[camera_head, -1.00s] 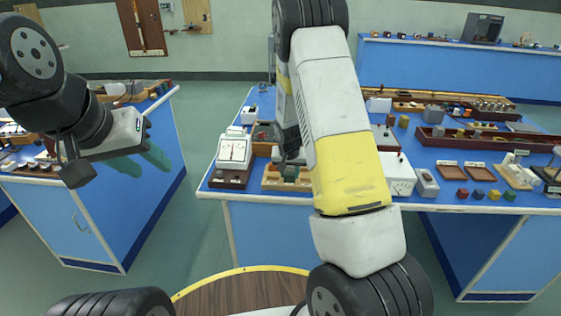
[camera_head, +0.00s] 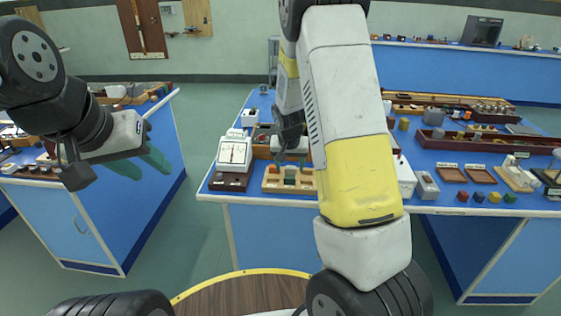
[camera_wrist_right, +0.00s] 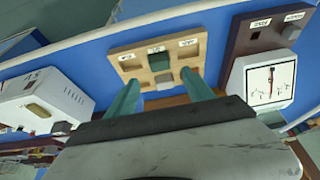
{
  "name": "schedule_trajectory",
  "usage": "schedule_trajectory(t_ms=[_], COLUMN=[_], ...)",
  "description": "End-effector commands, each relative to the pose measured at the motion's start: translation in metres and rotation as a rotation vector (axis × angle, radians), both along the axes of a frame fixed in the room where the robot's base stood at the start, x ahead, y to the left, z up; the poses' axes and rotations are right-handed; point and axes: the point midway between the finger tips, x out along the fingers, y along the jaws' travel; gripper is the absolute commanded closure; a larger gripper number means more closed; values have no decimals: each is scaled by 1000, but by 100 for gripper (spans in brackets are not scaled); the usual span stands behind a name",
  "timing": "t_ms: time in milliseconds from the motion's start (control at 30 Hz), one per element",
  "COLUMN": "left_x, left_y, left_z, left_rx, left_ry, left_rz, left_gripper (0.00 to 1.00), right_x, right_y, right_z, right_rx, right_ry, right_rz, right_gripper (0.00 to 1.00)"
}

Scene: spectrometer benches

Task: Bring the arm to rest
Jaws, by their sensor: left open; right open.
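My right arm reaches up and over the middle bench in the head view. Its gripper (camera_head: 291,158) hangs above a wooden tray and is partly hidden behind the arm. The tray (camera_wrist_right: 120,62) and green block (camera_wrist_right: 158,61) also show in the right wrist view, beyond the fingertips. My left gripper (camera_head: 143,163) is open and empty at the left, in front of the left bench.
A white dial meter (camera_head: 234,152) stands left of the tray. White instruments (camera_head: 405,178), small brown trays (camera_head: 480,175) and several coloured cubes (camera_head: 478,197) lie to the right. The left bench (camera_head: 120,222) is near my left gripper. Open floor (camera_head: 200,220) separates the benches.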

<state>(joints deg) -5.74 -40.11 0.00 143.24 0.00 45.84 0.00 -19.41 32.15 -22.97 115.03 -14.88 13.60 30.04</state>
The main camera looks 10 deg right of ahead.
Motion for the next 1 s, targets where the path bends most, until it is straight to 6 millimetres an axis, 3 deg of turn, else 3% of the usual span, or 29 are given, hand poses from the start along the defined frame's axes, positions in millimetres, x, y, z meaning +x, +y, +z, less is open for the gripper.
schedule_trajectory(t_ms=[133, 467, 567, 667, 767, 1000], left_x=[0, 0, 0, 0, 0, 0], left_y=[0, 0, 0, 0, 0, 0], left_z=[0, 0, 0, 0, 0, 0], left_rx=[0, 0, 0, 0, 0, 0], left_ry=[0, 0, 0, 0, 0, 0], left_rz=[0, 0, 0, 0, 0, 0], left_gripper=[58, 58, 58, 58, 58, 58], right_x=[-4, -5, -9, -22, -46, -125], right_y=[2, 2, 2, 3, 6, 17], right_z=[10, 11, 22, 48, 86, 171], right_rx=[1, 2, 14, 46, 90, 172], right_ry=[0, 1, -4, -12, -25, -68], right_rz=[0, -1, -1, 6, 26, 120], right_gripper=[39, 39, 39, 39, 39, 39])
